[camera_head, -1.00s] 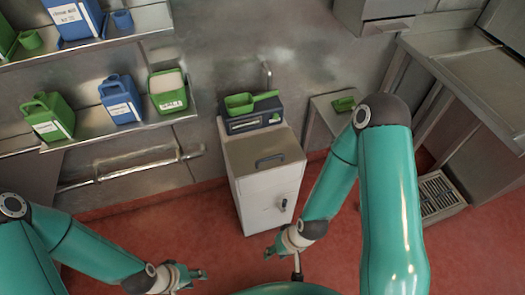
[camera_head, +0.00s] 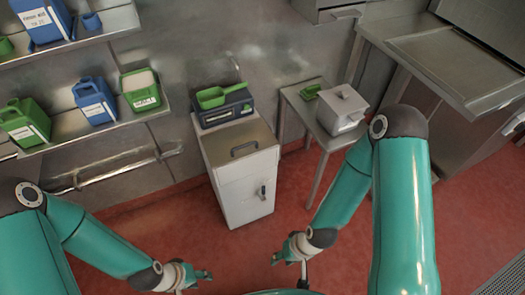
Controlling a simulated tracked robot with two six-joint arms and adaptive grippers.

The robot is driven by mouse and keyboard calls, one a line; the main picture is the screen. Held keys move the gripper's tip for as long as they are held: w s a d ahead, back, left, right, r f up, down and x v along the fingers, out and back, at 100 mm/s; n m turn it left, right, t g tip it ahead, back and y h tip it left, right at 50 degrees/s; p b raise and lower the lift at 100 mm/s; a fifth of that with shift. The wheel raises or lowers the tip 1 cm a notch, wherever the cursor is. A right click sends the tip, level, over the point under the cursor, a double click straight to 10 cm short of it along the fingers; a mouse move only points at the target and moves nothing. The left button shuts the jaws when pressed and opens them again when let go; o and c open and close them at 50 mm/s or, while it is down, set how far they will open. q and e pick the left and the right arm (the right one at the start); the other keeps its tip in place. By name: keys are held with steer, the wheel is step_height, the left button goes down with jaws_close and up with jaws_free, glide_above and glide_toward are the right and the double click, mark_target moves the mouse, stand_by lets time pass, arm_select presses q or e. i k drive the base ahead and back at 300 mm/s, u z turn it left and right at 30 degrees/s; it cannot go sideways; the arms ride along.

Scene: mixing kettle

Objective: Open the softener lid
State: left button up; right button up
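The white cabinet (camera_head: 244,196), which looks like the softener, stands on the floor against the wall in the head view. Its grey top lid (camera_head: 262,137) with a dark handle (camera_head: 244,149) lies flat and shut. A dark latch shows on its front. My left gripper (camera_head: 207,275) is in front of and below the cabinet, to its left, empty with fingers apart. My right gripper (camera_head: 278,256) is in front of the cabinet, lower right of it, also empty with fingers apart. Neither touches the cabinet.
A green scoop (camera_head: 221,97) lies on the dark blue unit (camera_head: 226,111) behind the lid. A small side table (camera_head: 303,104) at right holds a white lidded box (camera_head: 340,110) and a green item (camera_head: 311,91). Shelves at left hold jugs. The red floor (camera_head: 190,235) in front is clear.

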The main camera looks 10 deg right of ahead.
mark_target(225, 147)
steer(key=z, duration=0.85)
steer(key=k, duration=0.9)
steer(key=z, duration=1.05)
steer(key=i, duration=0.35)
steer(key=u, duration=0.85)
steer(key=i, duration=1.25)
steer(key=u, duration=1.15)
steer(key=i, duration=0.45)
steer(key=u, duration=0.15)
steer(key=k, duration=0.9)
steer(key=u, duration=0.15)
steer(key=i, duration=0.9)
steer(key=u, duration=0.05)
